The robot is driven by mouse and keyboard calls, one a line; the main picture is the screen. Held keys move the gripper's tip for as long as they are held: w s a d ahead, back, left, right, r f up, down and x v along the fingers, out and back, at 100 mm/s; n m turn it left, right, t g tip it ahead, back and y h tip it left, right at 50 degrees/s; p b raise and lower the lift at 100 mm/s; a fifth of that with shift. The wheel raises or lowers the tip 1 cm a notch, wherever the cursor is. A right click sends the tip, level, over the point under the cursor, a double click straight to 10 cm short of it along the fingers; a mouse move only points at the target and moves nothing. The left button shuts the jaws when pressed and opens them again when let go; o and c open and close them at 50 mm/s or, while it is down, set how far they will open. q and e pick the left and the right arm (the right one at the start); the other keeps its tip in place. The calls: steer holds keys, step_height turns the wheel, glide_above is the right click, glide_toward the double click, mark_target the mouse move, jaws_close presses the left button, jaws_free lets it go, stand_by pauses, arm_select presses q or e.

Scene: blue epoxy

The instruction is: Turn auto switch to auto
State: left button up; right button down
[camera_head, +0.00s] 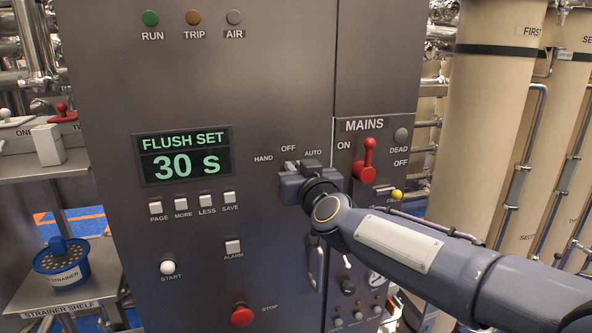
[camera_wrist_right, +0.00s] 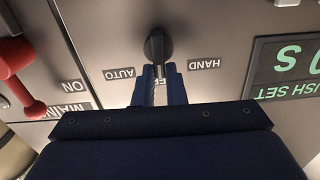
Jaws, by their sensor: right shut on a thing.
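The auto switch is a dark knob (camera_wrist_right: 157,44) on the grey panel, labelled HAND, OFF and AUTO. In the right wrist view, upside down, its handle points at the partly covered OFF label, between AUTO (camera_wrist_right: 119,73) and HAND (camera_wrist_right: 205,63). My right gripper (camera_wrist_right: 159,80) is shut on the handle, with a finger on each side. In the head view the right gripper (camera_head: 302,168) is just below the OFF and AUTO labels and mostly covers the switch. My left gripper is not in view.
A red MAINS lever (camera_head: 367,160) stands close to the right of the gripper. A FLUSH SET display (camera_head: 183,156) reading 30 S and small white buttons are to the left. A red STOP button (camera_head: 241,315) is below. Tan columns (camera_head: 497,110) stand at the right.

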steer(key=shift+w+d+f+m+b, duration=0.1)
steer(key=shift+d+m+b, duration=0.1)
steer(key=shift+m, duration=1.25)
steer(key=shift+w+d+f+m+b, duration=0.1)
steer(key=shift+d+m+b, duration=0.1)
steer(key=shift+m, duration=1.2)
steer(key=shift+d+f+m+b, duration=0.1)
steer(key=shift+d+m+b, duration=0.1)
steer(key=shift+m, duration=1.25)
steer(key=c, duration=1.5)
jaws_free()
steer(key=v, duration=0.7)
steer(key=shift+s, duration=0.4)
